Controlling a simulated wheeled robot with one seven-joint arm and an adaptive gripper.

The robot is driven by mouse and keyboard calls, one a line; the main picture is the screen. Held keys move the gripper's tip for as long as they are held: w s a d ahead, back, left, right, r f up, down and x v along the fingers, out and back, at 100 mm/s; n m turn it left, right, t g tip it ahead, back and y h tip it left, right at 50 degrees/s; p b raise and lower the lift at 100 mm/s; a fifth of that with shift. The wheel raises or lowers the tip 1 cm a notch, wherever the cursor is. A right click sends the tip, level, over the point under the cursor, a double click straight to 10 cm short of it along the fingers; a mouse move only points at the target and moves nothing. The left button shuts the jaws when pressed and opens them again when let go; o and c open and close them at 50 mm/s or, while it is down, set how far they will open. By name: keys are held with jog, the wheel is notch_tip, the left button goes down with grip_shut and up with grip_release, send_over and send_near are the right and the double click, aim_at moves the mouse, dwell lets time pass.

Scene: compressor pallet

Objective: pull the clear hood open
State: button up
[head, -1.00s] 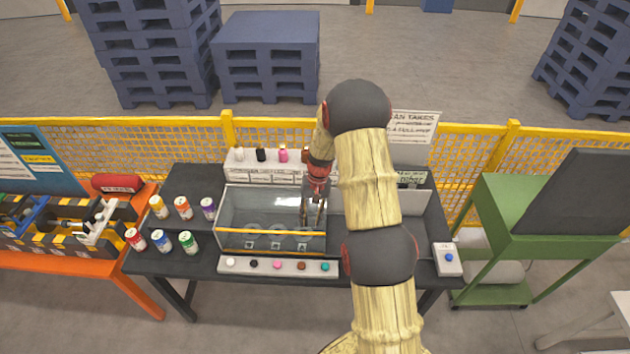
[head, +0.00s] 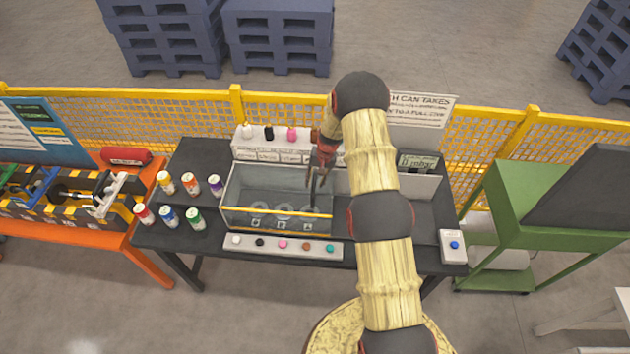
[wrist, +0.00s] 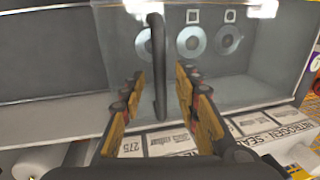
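The clear hood (head: 262,190) is a see-through box with a yellow front edge on the dark workbench, and it looks shut. Round grey discs show through it in the wrist view (wrist: 225,65). A black upright bar handle (wrist: 157,70) stands on the hood near its right end as seen from the head. My gripper (wrist: 159,75) is open, with one finger on each side of the handle and a visible gap on both sides. In the head view my gripper (head: 317,180) is at the hood's right end, partly hidden by my arm.
Several coloured cans (head: 167,215) stand left of the hood. A button strip (head: 283,247) lies in front, and a labelled white panel (head: 270,152) stands behind. A blue-button box (head: 453,245) sits at the bench's right end. A yellow mesh fence (head: 180,110) runs behind.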

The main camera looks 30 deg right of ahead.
jog(key=shift+w+f, duration=0.1)
jog(key=shift+f, duration=0.35)
jog(key=c, duration=0.4)
jog(key=c, duration=0.3)
grip_shut()
